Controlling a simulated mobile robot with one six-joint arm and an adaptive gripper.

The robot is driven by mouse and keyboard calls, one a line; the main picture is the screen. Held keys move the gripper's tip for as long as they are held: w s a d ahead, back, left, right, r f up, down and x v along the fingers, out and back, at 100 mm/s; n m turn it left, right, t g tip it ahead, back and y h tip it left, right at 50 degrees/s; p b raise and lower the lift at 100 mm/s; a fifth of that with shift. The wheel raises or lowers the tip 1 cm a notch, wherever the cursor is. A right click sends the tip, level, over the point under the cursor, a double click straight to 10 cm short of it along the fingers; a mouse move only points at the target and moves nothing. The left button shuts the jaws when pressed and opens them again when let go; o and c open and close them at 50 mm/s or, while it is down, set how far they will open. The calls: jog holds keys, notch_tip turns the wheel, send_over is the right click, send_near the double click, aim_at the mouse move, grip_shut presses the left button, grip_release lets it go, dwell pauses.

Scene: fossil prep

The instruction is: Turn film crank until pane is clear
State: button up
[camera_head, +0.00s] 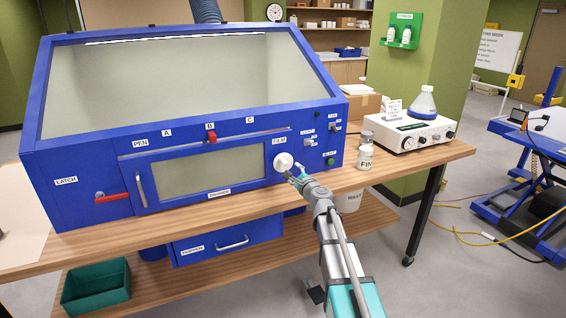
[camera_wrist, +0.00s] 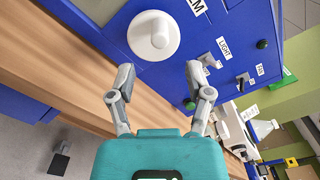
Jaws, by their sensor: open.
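The film crank is a white round disc (camera_head: 283,162) with a knob on it, on the front of the blue cabinet under the FILM label. It also shows in the wrist view (camera_wrist: 146,38), with its knob pointing out. My gripper (camera_head: 296,178) is just in front and to the lower right of the crank, apart from it as far as I can see. In the wrist view my gripper (camera_wrist: 158,85) has its two fingers spread with nothing between them. The large top pane (camera_head: 180,85) looks cloudy grey. The smaller front window (camera_head: 210,173) also looks hazy.
A white bottle (camera_head: 365,158) stands right of the cabinet on the wooden bench (camera_head: 330,180). A hot-plate device (camera_head: 410,133) with a flask is farther right. Switches labelled LIGHT and FAN (camera_head: 335,127) and a green button (camera_head: 330,161) sit right of the crank.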

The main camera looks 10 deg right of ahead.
aim_at(283, 161)
jog(key=s+n, duration=0.1)
jog(key=n, duration=0.7)
jog(key=s+n, duration=0.1)
jog(key=n, duration=0.8)
jog(key=s+d+n, duration=0.1)
jog(key=s+n, duration=0.1)
jog(key=n, duration=0.6)
jog(key=shift+n, duration=0.4)
jog(key=shift+w, duration=0.1)
jog(key=x, duration=1.3)
jog(key=shift+w+a, duration=0.15)
jog(key=shift+w, duration=0.05)
grip_shut()
